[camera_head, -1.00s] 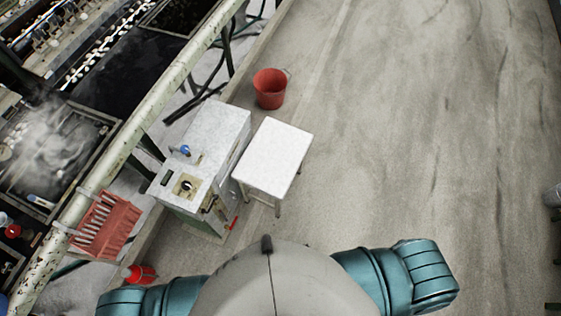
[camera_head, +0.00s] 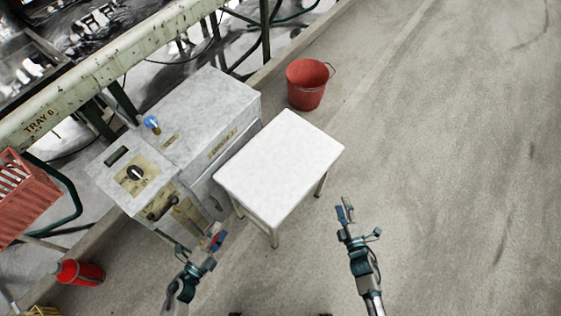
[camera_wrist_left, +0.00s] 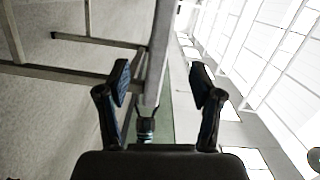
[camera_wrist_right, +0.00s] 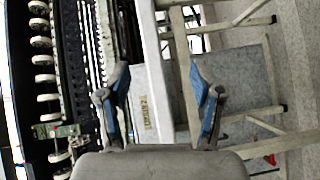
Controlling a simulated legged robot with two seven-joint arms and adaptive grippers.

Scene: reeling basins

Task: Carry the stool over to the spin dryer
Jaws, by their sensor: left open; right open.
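The stool (camera_head: 280,162) has a white square seat on pale legs and stands upright on the floor in the head view. My left gripper (camera_head: 207,250) is open, below and left of its near corner. My right gripper (camera_head: 345,212) is open, off its right side. In the left wrist view the seat (camera_wrist_left: 158,50) shows edge-on, between the open fingers in the picture. In the right wrist view the seat edge (camera_wrist_right: 152,75) also lines up between open fingers. Neither gripper visibly touches it. I cannot identify a spin dryer for certain.
A grey cabinet (camera_head: 208,105) with a dial and blue knob stands close along the stool's left side. A red bucket (camera_head: 306,85) is behind the stool. A red bottle (camera_head: 78,272) and red crate (camera_head: 25,195) are at left. The floor to the right is clear.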

